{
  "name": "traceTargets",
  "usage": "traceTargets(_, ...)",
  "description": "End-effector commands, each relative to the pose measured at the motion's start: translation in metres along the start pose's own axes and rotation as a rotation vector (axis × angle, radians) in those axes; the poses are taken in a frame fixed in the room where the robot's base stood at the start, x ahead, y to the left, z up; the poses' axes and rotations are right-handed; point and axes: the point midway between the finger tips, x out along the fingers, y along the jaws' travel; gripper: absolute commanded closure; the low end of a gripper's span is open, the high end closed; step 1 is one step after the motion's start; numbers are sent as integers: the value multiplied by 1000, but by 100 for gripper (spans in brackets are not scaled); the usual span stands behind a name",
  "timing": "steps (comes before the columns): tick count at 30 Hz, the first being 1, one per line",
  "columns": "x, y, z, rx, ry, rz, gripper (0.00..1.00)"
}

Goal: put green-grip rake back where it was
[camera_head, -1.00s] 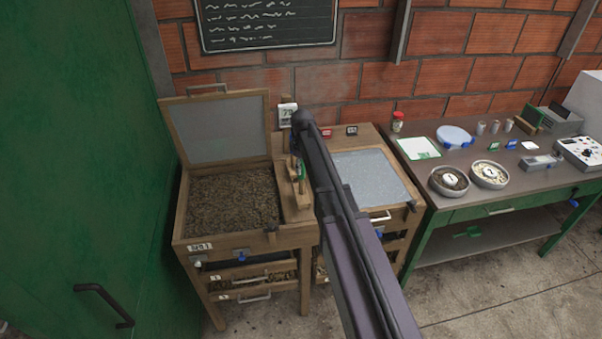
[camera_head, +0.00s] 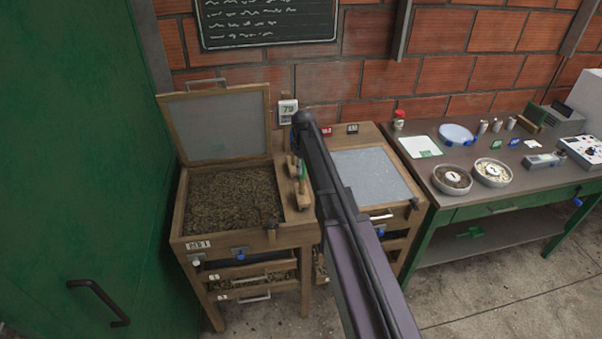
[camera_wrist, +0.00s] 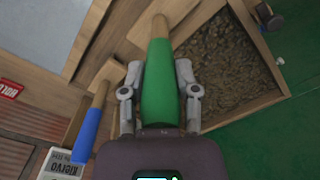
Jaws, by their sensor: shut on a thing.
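The green-grip rake (camera_wrist: 157,85) is in my gripper (camera_wrist: 158,95), with a finger on each side of its green handle in the wrist view. Its pale wooden end points to the top of that view. In the head view the green grip (camera_head: 302,171) shows just left of my arm, over the wooden strip between the two wooden boxes; my gripper is mostly hidden there. A blue-grip tool (camera_wrist: 88,130) lies beside it in the wrist view, apart from my fingers. I cannot tell whether the rake touches the wood.
The left box (camera_head: 190,235) has its lid (camera_head: 219,125) raised and holds brown grainy material (camera_wrist: 225,60). The right box has a closed grey lid (camera_head: 372,175). A green-legged bench (camera_head: 440,215) with bowls is at right.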

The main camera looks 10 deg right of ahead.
Motion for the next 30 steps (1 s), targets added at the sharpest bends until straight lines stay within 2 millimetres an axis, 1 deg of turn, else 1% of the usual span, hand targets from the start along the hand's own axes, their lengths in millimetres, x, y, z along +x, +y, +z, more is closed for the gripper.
traceTargets(1,5,0,0,0,0,0,100)
traceTargets(3,7,0,0,0,0,0,100)
traceTargets(14,6,0,0,1,0,0,100)
traceTargets(19,10,1,0,1,0,0,100)
traceTargets(20,10,1,0,1,0,0,54)
traceTargets(21,9,1,1,1,0,0,42)
traceTargets(23,9,1,1,1,0,0,25)
traceTargets(30,9,1,1,1,0,0,25)
